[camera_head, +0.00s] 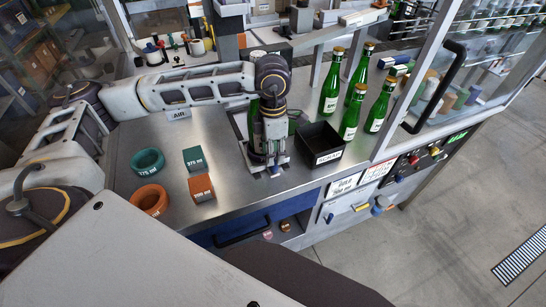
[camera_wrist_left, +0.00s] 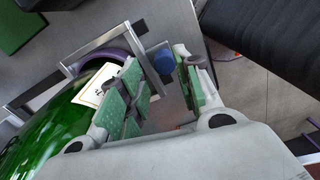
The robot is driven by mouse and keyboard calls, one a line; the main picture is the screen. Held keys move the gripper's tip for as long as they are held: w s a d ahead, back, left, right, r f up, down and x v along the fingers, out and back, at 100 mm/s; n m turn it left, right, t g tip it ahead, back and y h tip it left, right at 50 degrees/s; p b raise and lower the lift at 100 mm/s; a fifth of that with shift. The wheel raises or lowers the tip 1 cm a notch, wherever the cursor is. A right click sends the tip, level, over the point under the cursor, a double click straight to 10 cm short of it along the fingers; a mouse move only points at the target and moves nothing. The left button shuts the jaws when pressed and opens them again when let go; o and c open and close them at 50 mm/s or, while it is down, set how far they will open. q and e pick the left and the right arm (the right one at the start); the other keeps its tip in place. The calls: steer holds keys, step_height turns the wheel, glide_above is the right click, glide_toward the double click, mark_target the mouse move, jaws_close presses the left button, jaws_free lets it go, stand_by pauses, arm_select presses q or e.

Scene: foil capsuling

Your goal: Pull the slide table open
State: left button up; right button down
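The slide table (camera_head: 246,156) is a low metal frame near the front edge of the steel worktop, partly hidden by my left gripper. A green bottle (camera_head: 253,122) stands at it, mostly behind my arm. In the left wrist view the metal frame (camera_wrist_left: 62,74), a purple ring and the bottle (camera_wrist_left: 50,130) with a white label show. A blue knob (camera_wrist_left: 163,60) is at the frame's end. My left gripper (camera_head: 276,163) points down over the front of the slide table. Its green-padded fingers (camera_wrist_left: 163,92) are apart, with the knob seen between and beyond them; contact is unclear. My right gripper is not in view.
A black bin (camera_head: 318,148) stands just right of the gripper, with several green bottles (camera_head: 355,105) behind it. Green and orange rings (camera_head: 147,162) and boxes (camera_head: 201,188) are on the left. A glass guard with a black handle (camera_head: 440,88) is at right.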

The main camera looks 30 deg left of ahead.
arm_select(q)
steer(key=shift+r, duration=1.95)
